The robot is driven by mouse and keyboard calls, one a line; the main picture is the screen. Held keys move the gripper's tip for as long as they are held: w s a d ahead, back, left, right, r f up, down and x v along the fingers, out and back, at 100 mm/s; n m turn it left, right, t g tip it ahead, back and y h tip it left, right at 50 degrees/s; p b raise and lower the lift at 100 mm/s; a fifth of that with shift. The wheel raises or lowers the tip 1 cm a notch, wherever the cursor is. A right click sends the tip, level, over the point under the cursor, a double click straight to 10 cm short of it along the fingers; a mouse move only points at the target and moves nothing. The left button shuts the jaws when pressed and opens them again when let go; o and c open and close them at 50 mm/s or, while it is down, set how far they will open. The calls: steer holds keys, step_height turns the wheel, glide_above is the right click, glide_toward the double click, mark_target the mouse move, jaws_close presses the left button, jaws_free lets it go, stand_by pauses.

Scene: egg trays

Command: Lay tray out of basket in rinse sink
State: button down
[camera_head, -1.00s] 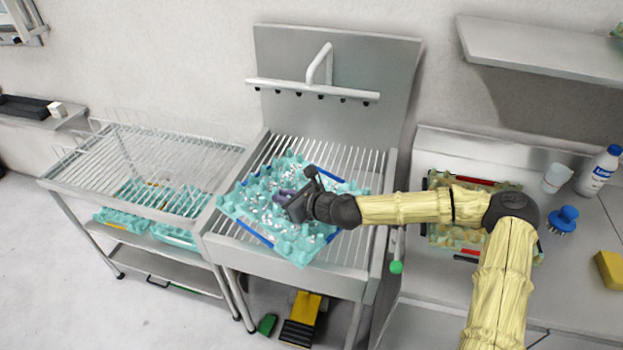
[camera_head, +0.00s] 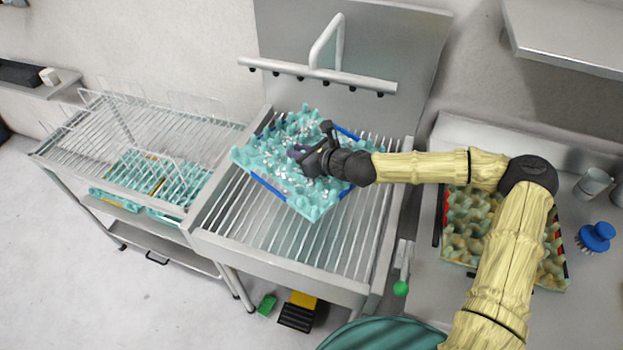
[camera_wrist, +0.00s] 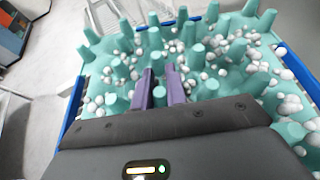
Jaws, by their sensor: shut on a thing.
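A teal egg tray (camera_head: 309,203) with blue strips along its edges and white foam bits on it is over the back part of the slatted sink (camera_head: 235,218). My gripper (camera_head: 297,152) is above the tray's middle, shut on one of its pegs. In the wrist view the purple fingers of my gripper (camera_wrist: 162,88) close around a peg, and the tray (camera_wrist: 235,80) fills most of the picture. I cannot tell whether the tray touches the slats or hangs just above them. A wire basket (camera_head: 205,122) stands left of the sink.
A white tap bar (camera_head: 325,75) runs behind the tray. Other teal pieces (camera_head: 135,172) show beneath the wire at left. A beige egg tray (camera_head: 465,225) and a blue brush (camera_head: 596,236) are on the right counter. The sink's front slats are bare.

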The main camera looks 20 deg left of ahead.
mark_target(331, 187)
steer(key=shift+s, duration=0.15)
steer(key=shift+f+p, duration=0.35)
steer(key=shift+f, duration=2.55)
steer(key=shift+f, duration=0.1)
steer(key=shift+f+p, duration=0.3)
steer(key=shift+f, duration=1.7)
steer(key=c, duration=1.4)
jaws_free()
steer(key=shift+a, duration=0.1)
steer(key=shift+s+d+r, duration=0.15)
steer(key=shift+d, duration=0.4)
steer(key=b+v, duration=0.1)
steer(key=v, duration=1)
steer(key=shift+b, duration=0.4)
